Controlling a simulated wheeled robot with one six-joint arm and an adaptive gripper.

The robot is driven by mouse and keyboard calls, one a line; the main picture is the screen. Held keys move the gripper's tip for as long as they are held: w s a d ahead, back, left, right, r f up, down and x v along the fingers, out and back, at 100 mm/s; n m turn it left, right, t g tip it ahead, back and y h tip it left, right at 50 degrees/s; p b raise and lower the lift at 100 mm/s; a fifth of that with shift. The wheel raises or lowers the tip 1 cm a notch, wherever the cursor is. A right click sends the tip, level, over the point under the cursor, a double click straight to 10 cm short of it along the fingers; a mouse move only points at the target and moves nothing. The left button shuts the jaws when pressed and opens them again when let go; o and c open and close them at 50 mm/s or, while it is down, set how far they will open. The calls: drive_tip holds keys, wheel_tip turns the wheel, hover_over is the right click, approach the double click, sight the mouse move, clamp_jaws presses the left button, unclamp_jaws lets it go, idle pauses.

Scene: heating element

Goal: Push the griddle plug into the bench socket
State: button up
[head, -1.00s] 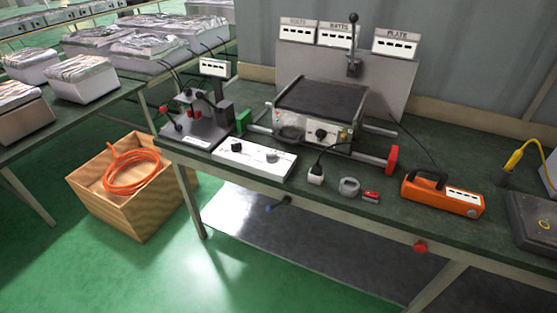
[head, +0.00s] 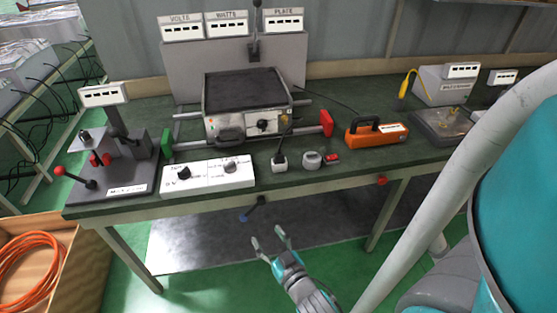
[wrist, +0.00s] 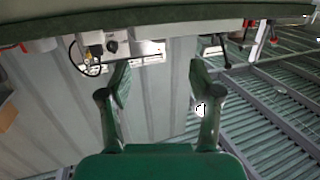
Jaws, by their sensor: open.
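The black griddle plug (head: 280,158) is at the top of a small white block, which looks like the bench socket (head: 280,167), near the bench's front edge. A black cord rises from the plug toward the griddle (head: 245,103). I cannot tell how deep the plug sits. My gripper (head: 270,238) is open and empty, in front of the bench and apart from the plug, low in the head view. In the wrist view my gripper (wrist: 160,75) shows two spread fingers with nothing between them. The griddle (wrist: 97,44) appears upside down there; the plug is not clear.
A white control box (head: 207,173) lies left of the socket. A grey ring (head: 312,160) and a small red item (head: 332,158) lie to its right, then an orange case (head: 376,134). A blue-tipped lever (head: 252,210) hangs below the bench edge.

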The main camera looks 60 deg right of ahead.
sight(280, 159)
drive_tip(key=w+d+r+m+g+h, duration=0.1)
drive_tip(key=w+d, duration=0.1)
drive_tip(key=d, duration=0.5)
drive_tip(key=w+d+r+m+g+h, duration=0.1)
drive_tip(key=w+d+r+h, duration=0.1)
drive_tip(key=d, duration=0.5)
drive_tip(key=w+d+r+m+h, duration=0.1)
drive_tip(key=w+d+h, duration=0.1)
drive_tip(key=d, duration=0.6)
drive_tip(key=shift+w+r+m+g, duration=0.35)
drive_tip(key=shift+m+g, duration=0.05)
drive_tip(key=shift+w+x, duration=0.2)
drive_tip(key=shift+x, duration=2.95)
drive_tip(key=shift+a, duration=0.2)
clamp_jaws()
